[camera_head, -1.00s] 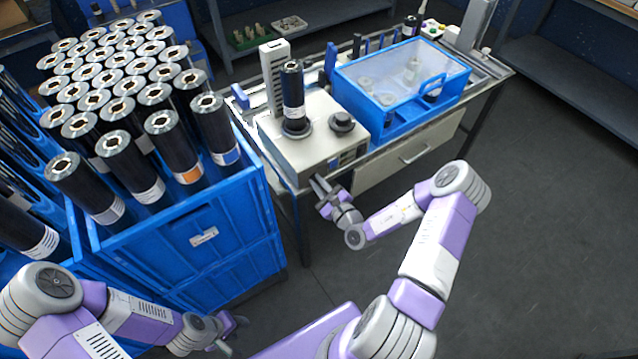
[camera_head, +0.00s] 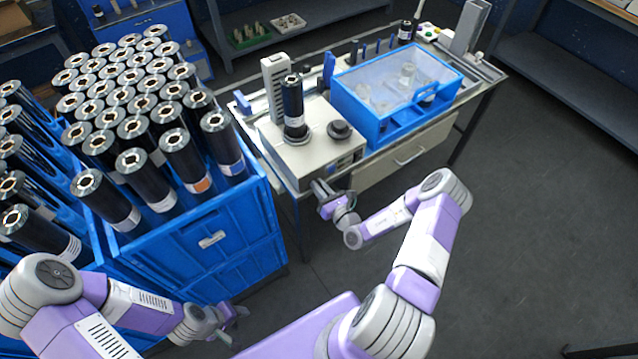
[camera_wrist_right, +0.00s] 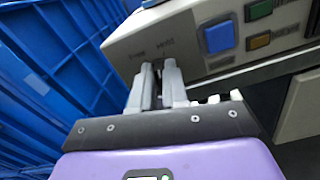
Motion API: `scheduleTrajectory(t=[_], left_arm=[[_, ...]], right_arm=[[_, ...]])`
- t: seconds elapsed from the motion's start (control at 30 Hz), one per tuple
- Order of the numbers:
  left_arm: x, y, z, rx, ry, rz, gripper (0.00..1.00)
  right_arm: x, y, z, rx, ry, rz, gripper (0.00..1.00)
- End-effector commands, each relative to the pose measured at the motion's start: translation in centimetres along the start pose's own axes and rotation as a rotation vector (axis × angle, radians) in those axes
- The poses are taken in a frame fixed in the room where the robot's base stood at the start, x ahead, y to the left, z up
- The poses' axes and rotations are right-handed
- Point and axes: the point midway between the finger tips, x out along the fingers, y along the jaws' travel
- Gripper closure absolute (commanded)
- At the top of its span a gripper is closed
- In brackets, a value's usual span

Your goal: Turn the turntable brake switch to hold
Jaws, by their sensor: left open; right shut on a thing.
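The turntable unit (camera_head: 300,155) is a beige box on the bench, with a black roll (camera_head: 293,100) standing upright on its round seat. In the right wrist view its front panel (camera_wrist_right: 195,40) fills the top, with small lettering above my fingers. My right gripper (camera_wrist_right: 160,75) is shut at the panel's lower left, right under the lettering. The brake switch is hidden between its fingertips, so its setting cannot be read. In the head view my right gripper (camera_head: 322,190) is at the unit's front face. My left gripper (camera_head: 238,312) is open and empty, low beside the blue crate.
A blue crate (camera_head: 200,245) full of black rolls stands left of the bench. A blue bin with a clear lid (camera_head: 400,80) is right of the unit. Blue (camera_wrist_right: 219,37) and green (camera_wrist_right: 258,9) buttons sit right of my right fingers. The floor at right is clear.

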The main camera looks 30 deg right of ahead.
Motion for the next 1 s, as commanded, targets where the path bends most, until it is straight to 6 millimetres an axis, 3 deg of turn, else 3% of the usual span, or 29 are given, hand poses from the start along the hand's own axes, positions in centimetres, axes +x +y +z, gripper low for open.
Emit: scheduleTrajectory(t=[0.43, 1.0], left_arm=[[-1.5, 0.6, 0.1, 0.0, 0.0, 0.0, 0.57], [-1.6, 0.6, 0.1, 0.0, 0.0, 0.0, 0.57]], right_arm=[[0.0, -0.2, 0.0, 0.269, 0.001, 0.0, 1.0], [0.0, -0.2, -0.1, 0.327, 0.002, 0.001, 1.0]])
